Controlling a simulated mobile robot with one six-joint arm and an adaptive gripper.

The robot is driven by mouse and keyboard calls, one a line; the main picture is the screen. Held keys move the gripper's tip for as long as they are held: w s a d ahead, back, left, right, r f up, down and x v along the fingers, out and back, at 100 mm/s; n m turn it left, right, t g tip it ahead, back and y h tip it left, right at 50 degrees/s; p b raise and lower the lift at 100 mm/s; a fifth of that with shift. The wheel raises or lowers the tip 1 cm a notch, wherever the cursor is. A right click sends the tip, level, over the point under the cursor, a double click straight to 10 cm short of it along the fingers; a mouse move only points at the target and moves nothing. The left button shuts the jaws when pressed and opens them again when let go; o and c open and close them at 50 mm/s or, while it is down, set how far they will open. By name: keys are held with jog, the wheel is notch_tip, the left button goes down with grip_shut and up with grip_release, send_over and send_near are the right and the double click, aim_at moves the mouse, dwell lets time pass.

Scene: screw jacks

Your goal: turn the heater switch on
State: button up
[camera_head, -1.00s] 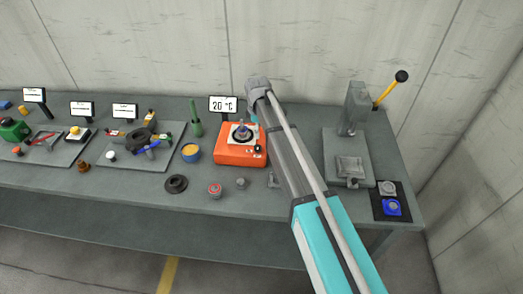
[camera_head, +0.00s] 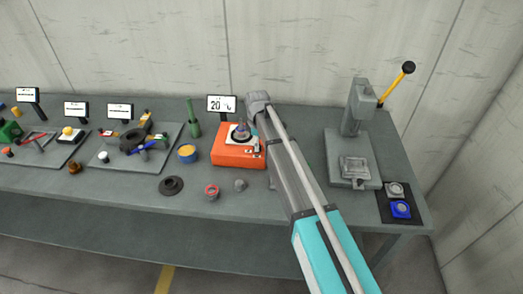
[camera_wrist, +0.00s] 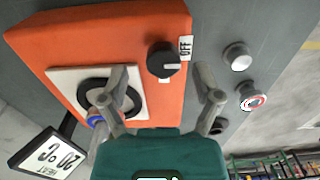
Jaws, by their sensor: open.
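The orange heater box (camera_head: 238,158) stands on the bench, with a ring-shaped plate on a white square on its top. In the wrist view the heater (camera_wrist: 60,50) fills the left, and its black round knob switch (camera_wrist: 160,60) has a white pointer line facing an OFF label. A display reading 20 °C (camera_head: 221,104) stands behind it. My gripper (camera_wrist: 161,72) is open, its two fingers on either side of the knob in the picture; I cannot tell whether they touch it. In the head view my arm hides the gripper's fingers.
A grey press (camera_head: 352,165) with a yellow lever stands to the right.

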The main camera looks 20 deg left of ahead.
jog(key=shift+f+b, duration=0.5)
jog(key=shift+f, duration=0.25)
jog(key=c, duration=1.1)
jog(key=shift+d, duration=0.25)
grip_shut()
jog(key=shift+w+a, duration=0.1)
jog(key=shift+a, duration=0.05)
